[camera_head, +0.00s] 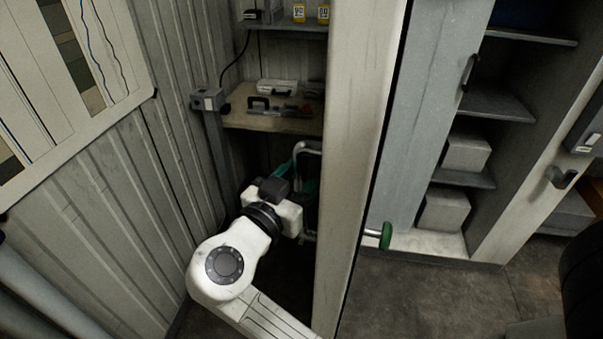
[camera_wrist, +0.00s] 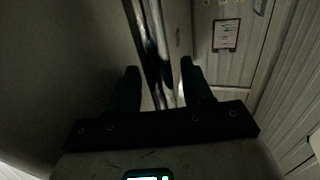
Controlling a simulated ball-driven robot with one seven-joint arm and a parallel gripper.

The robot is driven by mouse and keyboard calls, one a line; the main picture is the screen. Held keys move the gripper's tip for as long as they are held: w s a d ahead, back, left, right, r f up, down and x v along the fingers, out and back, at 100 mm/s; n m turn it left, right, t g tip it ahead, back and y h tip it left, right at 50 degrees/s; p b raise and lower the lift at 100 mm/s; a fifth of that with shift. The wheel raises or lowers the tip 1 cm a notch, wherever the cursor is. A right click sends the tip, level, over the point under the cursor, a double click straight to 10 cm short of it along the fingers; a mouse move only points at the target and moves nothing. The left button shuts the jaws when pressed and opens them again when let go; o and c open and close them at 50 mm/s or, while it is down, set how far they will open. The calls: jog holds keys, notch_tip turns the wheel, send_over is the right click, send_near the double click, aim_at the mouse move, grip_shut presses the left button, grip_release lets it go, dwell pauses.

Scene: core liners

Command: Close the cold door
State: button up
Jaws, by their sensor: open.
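The cold door (camera_head: 357,140) is a tall, thick pale panel seen nearly edge-on, standing open in the middle of the head view. A metal bar handle (camera_head: 309,147) is on its left face, and a green-ended knob (camera_head: 386,236) sticks out on its right side. My gripper (camera_head: 302,180) is at the handle, left of the door, its fingertips partly hidden. In the wrist view my gripper (camera_wrist: 159,75) is open, with its two dark fingers apart and the shiny metal bar (camera_wrist: 154,45) running between them. I cannot tell whether either finger touches the bar.
A corrugated wall (camera_head: 165,130) stands close on the left. Behind the arm is a wooden shelf (camera_head: 270,121) with tools. Right of the door are a grey shelf unit (camera_head: 497,103) with boxes and a pale post with a latch (camera_head: 560,177). Dark floor (camera_head: 420,300) is clear right of the door.

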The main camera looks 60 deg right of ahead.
jog(key=shift+c, duration=0.5)
grip_shut()
